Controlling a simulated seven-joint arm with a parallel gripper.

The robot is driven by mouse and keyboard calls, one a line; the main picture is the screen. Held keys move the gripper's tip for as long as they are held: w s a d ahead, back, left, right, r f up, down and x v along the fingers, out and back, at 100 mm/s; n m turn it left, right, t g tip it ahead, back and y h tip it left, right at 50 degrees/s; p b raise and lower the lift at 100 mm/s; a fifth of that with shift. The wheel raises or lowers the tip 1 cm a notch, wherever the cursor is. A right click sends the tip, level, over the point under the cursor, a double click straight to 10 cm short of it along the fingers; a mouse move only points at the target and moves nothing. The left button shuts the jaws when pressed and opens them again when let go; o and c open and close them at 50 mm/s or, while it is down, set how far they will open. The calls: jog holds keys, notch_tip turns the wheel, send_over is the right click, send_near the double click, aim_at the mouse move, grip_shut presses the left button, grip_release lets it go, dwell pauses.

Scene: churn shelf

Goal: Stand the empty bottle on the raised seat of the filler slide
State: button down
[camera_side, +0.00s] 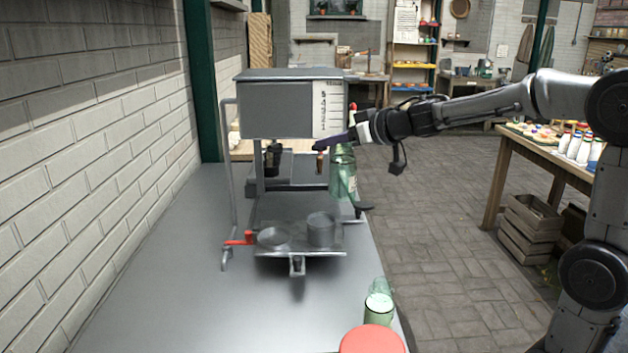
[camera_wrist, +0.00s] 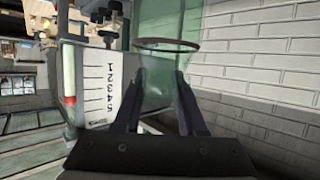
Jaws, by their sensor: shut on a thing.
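The clear green bottle (camera_side: 343,180) hangs upright under my gripper (camera_side: 346,141) in the side view, at the right edge of the filler. My gripper is shut on its upper part. In the wrist view the bottle (camera_wrist: 158,80) stands between the two fingers (camera_wrist: 160,108). The filler slide (camera_side: 298,251) is a grey plate low at the filler's front. It bears a low round ring (camera_side: 272,237) at left and a taller grey round seat (camera_side: 321,230) at right. Both look empty. The bottle is apart from the seat, above and right of it in the picture.
The grey filler tank (camera_side: 277,108) carries a numbered scale (camera_side: 328,108); a brownish nozzle (camera_side: 320,164) hangs below it. A red handle (camera_side: 240,239) sits left of the slide. A green glass vessel (camera_side: 379,306) and red round lid (camera_side: 372,341) are in front. The counter's left is clear.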

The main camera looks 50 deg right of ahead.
aim_at(351, 167)
jog(key=w+d+f, duration=0.1)
jog(key=w+f, duration=0.6)
jog(key=f, duration=0.3)
jog(key=shift+w+d, duration=0.2)
jog(key=shift+f, duration=0.1)
jog(key=shift+c, duration=2.4)
grip_release()
jog(key=v, duration=1.2)
jog(key=shift+s, duration=0.1)
